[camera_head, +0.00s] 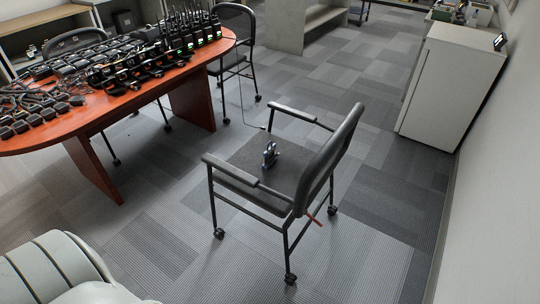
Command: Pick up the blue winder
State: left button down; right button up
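The winder (270,154) is a small dark object with a bluish tint and stands on the seat of a black chair (240,175) in the middle of the view. A thin dark cable runs up from near it past the seat's back edge. Neither of my grippers is in view, and nothing touches the winder except the seat. A pale grey rounded body, likely part of me, fills the lower left corner.
A red-brown table (205,59) at upper left carries many radios (150,60) and chargers. Another black chair (237,25) stands behind it. A white cabinet (445,90) stands by the right wall. Carpet is clear around the middle chair, especially in front and to its right.

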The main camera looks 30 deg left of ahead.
aim_at(270, 152)
jog(key=j, duration=0.55)
jog(key=i+j+u, duration=0.1)
jog(key=j, duration=0.45)
jog(key=i+j, duration=0.15)
jog(key=j, duration=0.35)
jog(key=i+j+u, duration=0.1)
jog(key=j, duration=0.45)
jog(key=i+j, duration=0.1)
jog(key=j, duration=0.45)
jog(key=u, duration=0.05)
